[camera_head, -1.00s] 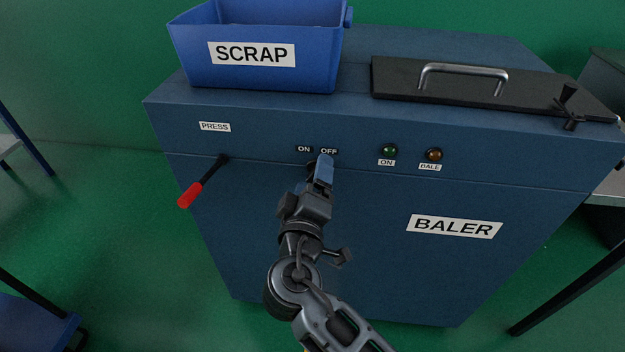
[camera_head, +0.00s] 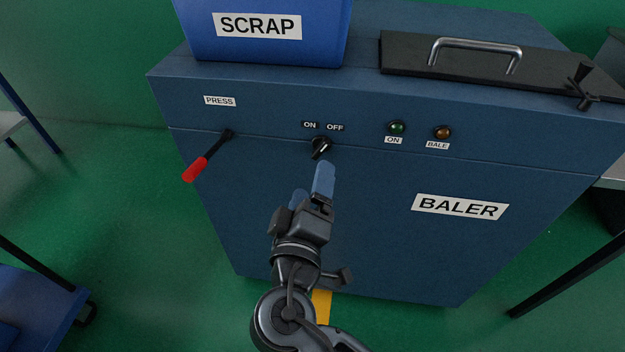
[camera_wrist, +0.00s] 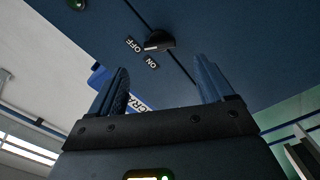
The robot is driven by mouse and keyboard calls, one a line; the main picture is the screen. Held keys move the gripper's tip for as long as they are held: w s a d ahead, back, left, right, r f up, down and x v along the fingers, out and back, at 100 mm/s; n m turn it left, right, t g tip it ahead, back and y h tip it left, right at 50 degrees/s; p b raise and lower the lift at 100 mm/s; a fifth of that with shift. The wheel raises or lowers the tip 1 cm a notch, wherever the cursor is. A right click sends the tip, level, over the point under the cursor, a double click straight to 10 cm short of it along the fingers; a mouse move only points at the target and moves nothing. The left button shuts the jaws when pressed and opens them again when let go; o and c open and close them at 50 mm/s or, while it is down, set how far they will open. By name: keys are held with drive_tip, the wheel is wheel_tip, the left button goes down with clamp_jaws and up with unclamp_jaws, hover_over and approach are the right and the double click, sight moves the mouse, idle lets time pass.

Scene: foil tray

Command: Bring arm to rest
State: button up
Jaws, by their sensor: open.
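My gripper (camera_head: 311,182) is in front of the blue baler (camera_head: 390,240), apart from its front panel. Its two blue fingers are spread with nothing between them, as the wrist view (camera_wrist: 163,90) shows. A black rotary knob (camera_head: 321,148) sits under the ON and OFF labels, a little beyond the fingertips. The knob also shows in the wrist view (camera_wrist: 159,41), clear of both fingers.
A red-handled press lever (camera_head: 197,168) sticks out at the panel's left. A blue scrap bin (camera_head: 262,48) and a black lid with a metal handle (camera_head: 450,66) are on top. A green lamp (camera_head: 397,127) and an amber lamp (camera_head: 442,132) are at right.

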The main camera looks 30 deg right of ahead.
idle(0.4)
drive_tip(key=s+d+f+n+g+y+p, duration=0.15)
drive_tip(key=s+f+y, duration=0.3)
drive_tip(key=s, duration=0.45)
drive_tip(key=s+d+f+g+y+p, duration=0.1)
drive_tip(key=s+f+y+p, duration=0.3)
drive_tip(key=s, duration=0.6)
drive_tip(key=s+d+r+m+t+y+p, duration=0.2)
drive_tip(key=s+r+m, duration=0.4)
drive_tip(key=s+r, duration=0.9)
wheel_tip(320, 180, up, 3)
drive_tip(key=shift+d+r+t+p, duration=0.15)
drive_tip(key=shift+t+p, duration=0.15)
drive_tip(key=shift+t, duration=0.15)
drive_tip(key=shift+m, duration=0.25)
drive_tip(key=shift+c, duration=0.5)
